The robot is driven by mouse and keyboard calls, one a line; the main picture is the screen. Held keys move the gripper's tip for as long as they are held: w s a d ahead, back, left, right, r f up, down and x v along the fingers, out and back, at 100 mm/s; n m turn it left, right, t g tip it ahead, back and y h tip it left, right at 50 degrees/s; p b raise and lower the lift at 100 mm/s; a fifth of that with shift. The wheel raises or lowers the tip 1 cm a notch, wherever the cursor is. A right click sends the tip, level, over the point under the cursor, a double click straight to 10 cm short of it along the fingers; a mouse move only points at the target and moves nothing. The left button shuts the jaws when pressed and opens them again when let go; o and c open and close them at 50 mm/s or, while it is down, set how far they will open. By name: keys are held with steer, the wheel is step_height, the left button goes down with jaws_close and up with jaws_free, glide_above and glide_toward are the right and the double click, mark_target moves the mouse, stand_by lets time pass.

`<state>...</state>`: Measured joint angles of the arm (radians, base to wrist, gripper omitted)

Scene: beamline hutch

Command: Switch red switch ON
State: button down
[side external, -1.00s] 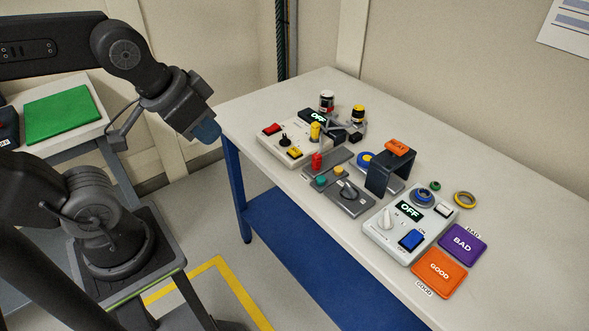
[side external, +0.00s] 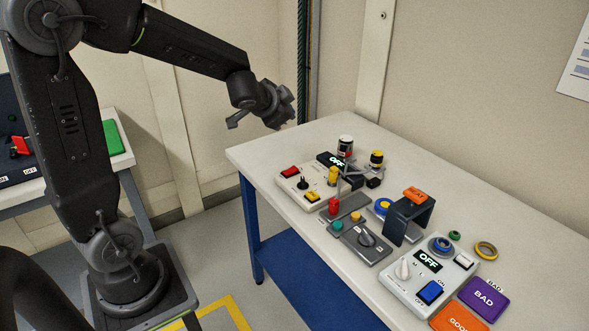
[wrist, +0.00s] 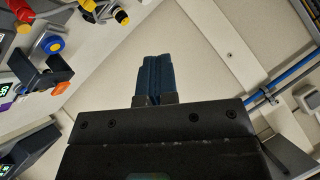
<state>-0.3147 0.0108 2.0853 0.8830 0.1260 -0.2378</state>
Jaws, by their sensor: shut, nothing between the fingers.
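A red rocker switch (side external: 290,171) sits at the left corner of a pale control box (side external: 288,184) on the white table; the box's display (side external: 333,160) reads OFF. Another red switch or handle (side external: 20,146) shows on a black panel at the left edge, on a second table; its position is unclear. My gripper shows in the wrist view (wrist: 155,78) with its blue fingers shut together and empty. In the side view it is raised in the air near the wall, left of the white table's far end and apart from both red switches; its fingertips are hard to make out there.
A second pale box (side external: 405,300) with a blue rocker and an OFF display stands nearer the front. A dark bracket (side external: 398,222), a red post (side external: 334,207) and a grey knob plate (side external: 366,247) stand between. Purple (side external: 483,298) and orange (side external: 457,319) pads lie at the right.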

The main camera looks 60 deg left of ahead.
steer(key=w+a+f+m+h, duration=0.1)
steer(key=w+a+f+m, duration=0.1)
steer(key=w+a+f, duration=0.2)
steer(key=m+h, duration=0.3)
glide_above(294, 170)
steer(key=s, duration=0.1)
step_height(294, 170, down, 7)
steer(key=shift+s+a+t, duration=0.1)
steer(key=shift+s+t, duration=0.1)
steer(key=shift+t, duration=0.2)
steer(key=shift+f, duration=0.1)
steer(key=shift+w+f, duration=0.2)
steer(key=shift+f, duration=1.2)
steer(key=shift+w+f, duration=0.25)
steer(key=shift+f, duration=1.2)
steer(key=shift+w+f, duration=0.2)
steer(key=shift+f, duration=1.2)
steer(key=shift+f, duration=0.15)
steer(key=shift+f, duration=0.3)
steer(key=shift+f, duration=0.35)
steer(key=shift+r, duration=0.2)
